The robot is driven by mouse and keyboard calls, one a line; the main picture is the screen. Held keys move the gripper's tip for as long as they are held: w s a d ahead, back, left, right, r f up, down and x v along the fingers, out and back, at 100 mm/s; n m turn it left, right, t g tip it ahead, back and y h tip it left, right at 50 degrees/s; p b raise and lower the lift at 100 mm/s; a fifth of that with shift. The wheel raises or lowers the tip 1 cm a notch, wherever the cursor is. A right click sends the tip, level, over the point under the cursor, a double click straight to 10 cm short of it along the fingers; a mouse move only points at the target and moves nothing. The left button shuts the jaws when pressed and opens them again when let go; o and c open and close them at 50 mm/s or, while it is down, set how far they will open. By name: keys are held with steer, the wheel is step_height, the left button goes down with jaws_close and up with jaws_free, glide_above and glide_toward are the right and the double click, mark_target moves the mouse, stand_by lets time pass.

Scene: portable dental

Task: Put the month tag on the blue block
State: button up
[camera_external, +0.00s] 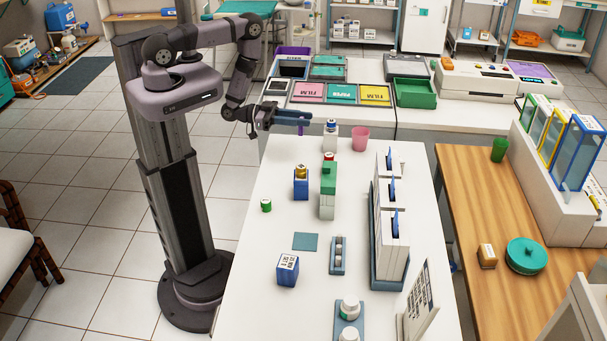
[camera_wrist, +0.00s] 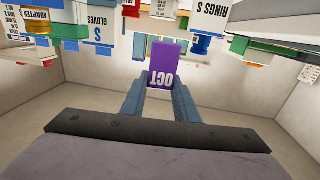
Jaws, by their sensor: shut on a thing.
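The month tag is a purple plate marked OCT (camera_wrist: 165,65), pinched upright between the two blue-grey fingers of my gripper (camera_wrist: 162,88) in the wrist view. In the external view my gripper (camera_external: 302,121) is up over the far left end of the white table, with the tag small and dark at its tip (camera_external: 301,129). Two blue blocks stand on the table: one with a white printed label (camera_external: 288,270) near the front left, and one with a gold-topped piece on it (camera_external: 301,189) farther back. My gripper is well above and apart from both.
A green block stack (camera_external: 328,178), a white bottle (camera_external: 330,134) and a pink cup (camera_external: 360,138) stand on the white table (camera_external: 270,220). A rack of upright white boxes (camera_external: 391,235) lines its right side. A flat teal square (camera_external: 305,241) lies between the blocks. The front left is mostly clear.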

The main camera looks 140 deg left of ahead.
steer(key=w+d+r+m+t+h+b, duration=0.1)
steer(key=w+d+r+m+h+b, duration=0.1)
steer(key=w, duration=0.5)
steer(key=w+d+r+m+t+h+b, duration=0.1)
steer(key=w+d+h, duration=0.3)
steer(key=w, duration=0.4)
steer(key=w+d+r+m+t+h+b, duration=0.1)
steer(key=w+d+r+m+h+b, duration=0.1)
steer(key=w, duration=0.6)
steer(key=shift+w+d+r+m+t+h+b, duration=0.15)
steer(key=shift+d+r+m+t+h+b, duration=0.25)
steer(key=shift+d+r+m+b, duration=0.25)
steer(key=w+d+m+h+b, duration=0.3)
steer(key=w+d+h+b, duration=0.3)
steer(key=w+d, duration=0.5)
steer(key=r+m+g+h+b, duration=0.1)
steer(key=m+h+b, duration=0.2)
steer(key=b, duration=0.6)
glide_above(287, 262)
steer(key=shift+w+f+p, duration=0.1)
steer(key=shift+f+p, duration=0.8)
steer(key=shift+f, duration=4.1)
steer(key=shift+f, duration=0.2)
steer(key=o, duration=1)
